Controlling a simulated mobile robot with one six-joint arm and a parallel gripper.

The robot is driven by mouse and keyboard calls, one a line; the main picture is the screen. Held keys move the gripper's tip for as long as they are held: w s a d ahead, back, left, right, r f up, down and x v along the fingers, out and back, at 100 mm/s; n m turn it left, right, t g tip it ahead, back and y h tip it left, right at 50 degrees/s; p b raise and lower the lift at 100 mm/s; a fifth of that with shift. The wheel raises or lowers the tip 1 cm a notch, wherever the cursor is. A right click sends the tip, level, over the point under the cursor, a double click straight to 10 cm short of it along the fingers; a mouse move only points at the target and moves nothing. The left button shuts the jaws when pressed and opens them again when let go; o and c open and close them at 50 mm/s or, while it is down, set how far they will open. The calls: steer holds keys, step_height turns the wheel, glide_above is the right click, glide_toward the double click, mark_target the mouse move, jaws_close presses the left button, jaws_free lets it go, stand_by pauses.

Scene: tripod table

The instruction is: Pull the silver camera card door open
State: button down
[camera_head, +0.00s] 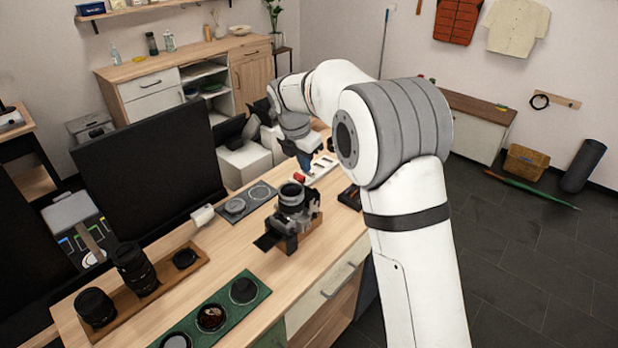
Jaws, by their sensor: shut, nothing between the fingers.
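The silver camera (291,222) stands on a small wooden block on the workbench, its black lens pointing up and back. A dark flat flap juts out at its lower left; I cannot tell whether it is the card door. My gripper (308,170) is shut and empty behind the camera and a little right of it, apart from it. Its fingertips are small and partly blurred against the white tray behind them.
On the workbench (352,222), a grey mat (258,207) with round caps lies left of the camera. A wooden tray (197,267) with lenses and a green tray (262,293) with round filters lie in front. A dark monitor (150,175) stands behind.

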mark_target(312, 194)
steer(key=p+x, duration=0.1)
steer(key=x, duration=0.9)
steer(key=shift+a, duration=0.1)
steer(key=shift+r, duration=0.1)
steer(key=shift+r+p, duration=0.1)
steer(key=shift+p, duration=0.3)
